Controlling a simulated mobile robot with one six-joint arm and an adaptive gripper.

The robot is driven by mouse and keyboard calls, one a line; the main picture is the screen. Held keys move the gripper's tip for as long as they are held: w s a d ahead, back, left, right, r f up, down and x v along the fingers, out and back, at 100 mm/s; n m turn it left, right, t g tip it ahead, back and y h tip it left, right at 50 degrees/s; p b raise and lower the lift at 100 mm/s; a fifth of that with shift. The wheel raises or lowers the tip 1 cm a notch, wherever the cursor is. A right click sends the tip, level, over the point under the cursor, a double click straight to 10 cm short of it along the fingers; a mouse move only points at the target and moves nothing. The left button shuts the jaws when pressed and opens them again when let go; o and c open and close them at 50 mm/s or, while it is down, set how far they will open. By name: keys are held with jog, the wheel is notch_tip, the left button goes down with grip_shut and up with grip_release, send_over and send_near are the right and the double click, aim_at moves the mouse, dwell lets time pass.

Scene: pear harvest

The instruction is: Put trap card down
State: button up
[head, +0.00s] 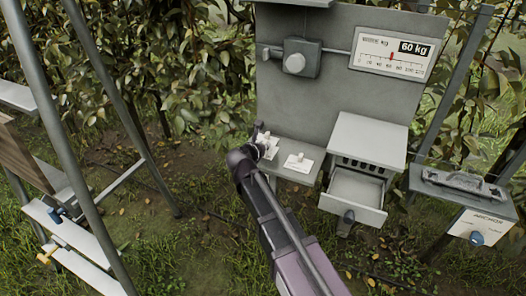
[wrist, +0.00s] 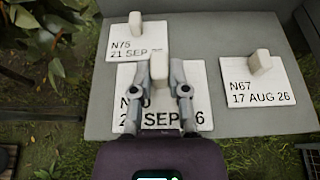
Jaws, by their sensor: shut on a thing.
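In the wrist view my gripper (wrist: 160,75) is shut on the pale upright knob of a white trap card (wrist: 140,73). My fingers cover part of its print; "N", "0" and "SEP" show. The card lies flat over or on the grey shelf (wrist: 210,30); I cannot tell whether it touches. Card N75, 21 SEP (wrist: 118,44) lies just beyond it, and its edge is close or overlapped. Card N67, 17 AUG 26 (wrist: 235,90) lies to the right, apart. In the head view my gripper (head: 263,146) is at the shelf's left end, beside a white card (head: 298,164).
A grey cabinet (head: 370,135) with an open drawer (head: 355,190) stands right of the shelf. A ladder (head: 112,85) stands at left, and a case on a stand (head: 465,185) at right.

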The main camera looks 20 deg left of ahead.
jog(key=shift+w+a+f, duration=0.1)
jog(key=shift+w+a, duration=0.4)
jog(key=shift+w, duration=0.4)
jog(key=shift+f+b, duration=1.8)
jog(key=shift+f, duration=0.1)
jog(key=o, duration=0.8)
jog(key=shift+c, duration=0.2)
jog(key=shift+r, duration=0.2)
